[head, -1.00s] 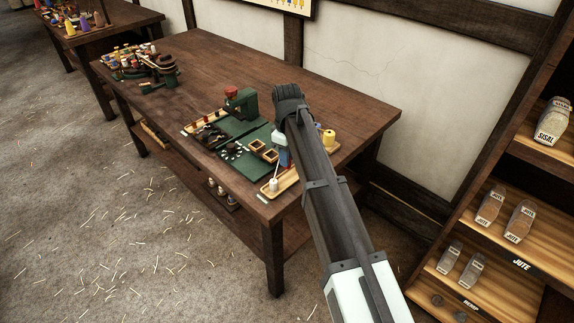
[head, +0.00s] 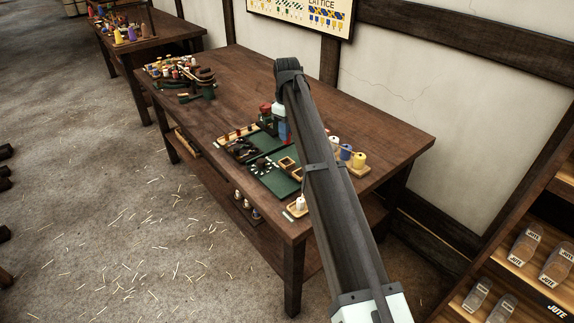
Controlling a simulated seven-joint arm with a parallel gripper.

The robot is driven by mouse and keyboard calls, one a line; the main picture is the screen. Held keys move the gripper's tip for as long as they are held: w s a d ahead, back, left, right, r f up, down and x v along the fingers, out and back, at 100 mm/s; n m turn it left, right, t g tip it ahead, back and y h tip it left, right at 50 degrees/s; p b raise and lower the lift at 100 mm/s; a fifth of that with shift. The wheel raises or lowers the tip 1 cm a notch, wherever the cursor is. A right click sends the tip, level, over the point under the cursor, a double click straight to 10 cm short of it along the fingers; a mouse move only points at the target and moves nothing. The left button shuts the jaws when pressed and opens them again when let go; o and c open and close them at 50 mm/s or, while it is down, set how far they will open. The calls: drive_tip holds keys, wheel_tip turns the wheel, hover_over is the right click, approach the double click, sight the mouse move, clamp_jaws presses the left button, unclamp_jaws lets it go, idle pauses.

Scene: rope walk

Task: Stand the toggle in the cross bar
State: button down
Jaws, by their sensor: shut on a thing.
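My gripper (head: 284,131) is low over the far part of the green work mat, just right of the small green machine (head: 268,120) with a red top. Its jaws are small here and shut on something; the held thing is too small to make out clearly. I cannot pick out the toggle or the cross bar with certainty. My arm crosses the right side of the mat and hides part of what lies there.
The green mat (head: 277,184) carries small open wooden boxes (head: 286,163) and small pale pieces. A tray with dark items lies to its left. Thread spools (head: 345,152) stand right of my arm. A white spool (head: 300,203) stands near the front edge. The table's middle (head: 240,80) is clear.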

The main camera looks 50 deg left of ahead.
drive_tip(key=shift+w+a, duration=0.2)
drive_tip(key=shift+a, duration=0.2)
drive_tip(key=shift+d+f+m, duration=0.15)
drive_tip(key=shift+f+m, duration=0.15)
drive_tip(key=shift+f, duration=4.6)
drive_tip(key=shift+f, duration=0.15)
drive_tip(key=c, duration=0.9)
unclamp_jaws()
wheel_tip(320, 180, up, 12)
drive_tip(key=shift+r, duration=0.15)
drive_tip(key=shift+r, duration=0.1)
